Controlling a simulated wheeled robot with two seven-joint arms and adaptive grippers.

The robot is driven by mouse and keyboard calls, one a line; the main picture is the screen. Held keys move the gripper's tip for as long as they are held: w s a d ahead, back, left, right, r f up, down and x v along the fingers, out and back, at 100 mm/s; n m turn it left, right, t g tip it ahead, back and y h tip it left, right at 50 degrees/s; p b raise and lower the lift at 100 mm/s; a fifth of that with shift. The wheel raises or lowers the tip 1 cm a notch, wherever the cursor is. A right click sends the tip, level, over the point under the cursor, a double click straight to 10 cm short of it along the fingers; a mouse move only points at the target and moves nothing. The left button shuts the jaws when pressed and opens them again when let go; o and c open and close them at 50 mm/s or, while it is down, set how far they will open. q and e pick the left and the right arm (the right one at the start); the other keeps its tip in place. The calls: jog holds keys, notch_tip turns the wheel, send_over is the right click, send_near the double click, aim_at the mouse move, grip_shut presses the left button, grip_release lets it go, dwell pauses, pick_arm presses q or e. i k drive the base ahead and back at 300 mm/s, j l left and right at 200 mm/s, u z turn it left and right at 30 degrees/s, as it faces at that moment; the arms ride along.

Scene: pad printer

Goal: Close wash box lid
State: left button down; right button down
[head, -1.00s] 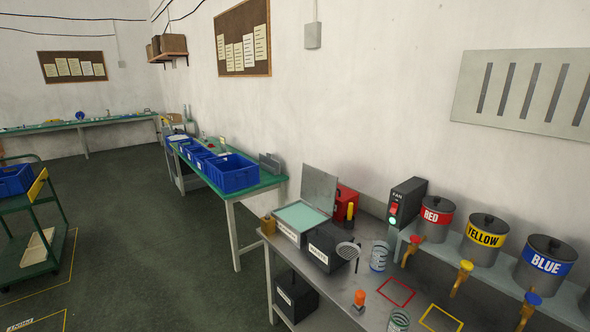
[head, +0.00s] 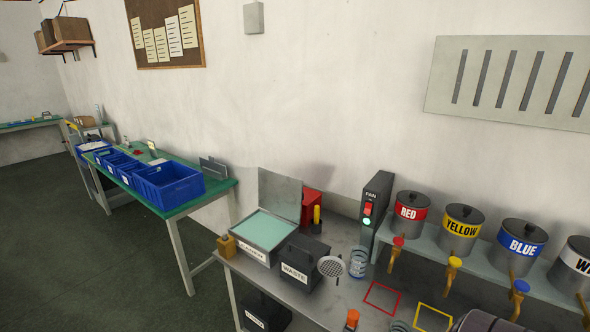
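The wash box is most likely the low box (head: 262,232) with a pale teal surface inside and a white label on its front, whose words I cannot read surely. It stands at the left end of the metal bench in the head view. Its flat grey lid (head: 281,197) stands open, nearly upright at the back edge. Neither of my grippers shows. A dark rounded part at the bottom edge, right of centre, may be part of my arm.
A black WASTE box (head: 301,264) stands right beside the wash box, with a round strainer (head: 331,266) by it. A red container (head: 311,206) stands behind. A fan switch box (head: 374,212) and paint pots (head: 409,216) are to the right. A small brass-coloured object (head: 227,245) sits left.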

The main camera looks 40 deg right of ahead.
aim_at(280, 194)
jog(key=i+z, duration=0.2)
jog(key=z, duration=0.2)
jog(key=i+z, duration=0.5)
jog(key=z, duration=0.75)
jog(key=i+z, duration=0.2)
jog(key=z, duration=0.15)
jog(key=i+j+z, duration=0.1)
jog(key=z, duration=0.25)
jog(key=i+j+z, duration=0.15)
jog(key=z, duration=0.15)
jog(key=i, duration=0.05)
